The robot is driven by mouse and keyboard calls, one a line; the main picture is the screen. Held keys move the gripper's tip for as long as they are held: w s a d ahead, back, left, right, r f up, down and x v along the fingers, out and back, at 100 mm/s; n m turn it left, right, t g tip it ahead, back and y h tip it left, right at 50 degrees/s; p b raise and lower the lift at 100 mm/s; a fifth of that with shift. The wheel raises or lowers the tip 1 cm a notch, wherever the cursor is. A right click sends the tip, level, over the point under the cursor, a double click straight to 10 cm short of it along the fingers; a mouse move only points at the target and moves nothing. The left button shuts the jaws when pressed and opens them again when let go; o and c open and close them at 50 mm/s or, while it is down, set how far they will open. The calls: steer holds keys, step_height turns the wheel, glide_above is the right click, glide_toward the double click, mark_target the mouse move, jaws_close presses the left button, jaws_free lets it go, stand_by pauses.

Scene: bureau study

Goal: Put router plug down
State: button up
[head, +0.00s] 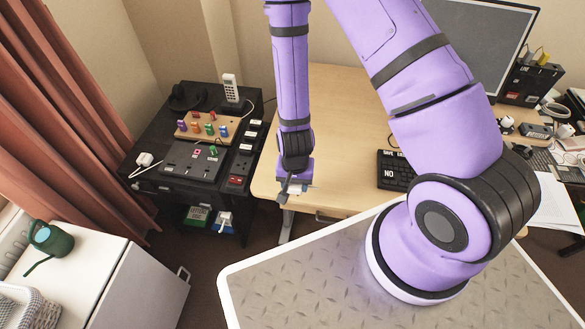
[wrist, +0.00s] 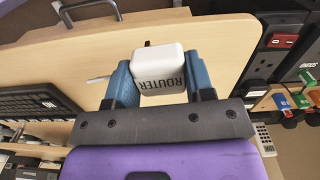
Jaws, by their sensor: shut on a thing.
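The router plug (wrist: 158,68) is a white block with ROUTER printed on it. In the wrist view it sits between the blue fingers of my gripper (wrist: 160,80), which is shut on it. In the head view my gripper (head: 291,188) hangs near the left front corner of the wooden desk (head: 335,105). The plug is too small there to make out clearly. In the wrist view the wooden desk top (wrist: 215,45) lies behind the plug. I cannot tell the exact gap between them.
A black cabinet (head: 150,180) to the left of the desk carries sockets, a red switch (head: 237,180), a board of coloured plugs (head: 208,127) and a white phone (head: 231,88). The desk's left part is mostly bare.

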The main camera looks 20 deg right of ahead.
mark_target(300, 194)
steer(key=s, duration=0.3)
steer(key=shift+s+f+m, duration=0.1)
steer(key=shift+s+m, duration=0.15)
steer(key=shift+m, duration=0.15)
steer(key=w+d, duration=0.1)
steer(key=w, duration=0.4)
steer(key=w+d+f, duration=0.1)
steer(key=w, duration=0.4)
steer(key=w+d, duration=0.2)
steer(key=w, duration=0.2)
steer(key=shift+w+d+f, duration=0.1)
steer(key=shift+w+f, duration=0.1)
steer(key=shift+w, duration=0.2)
steer(key=shift+w+d+f, duration=0.1)
steer(key=shift+f, duration=1.65)
steer(key=shift+f, duration=0.1)
steer(key=o, duration=0.9)
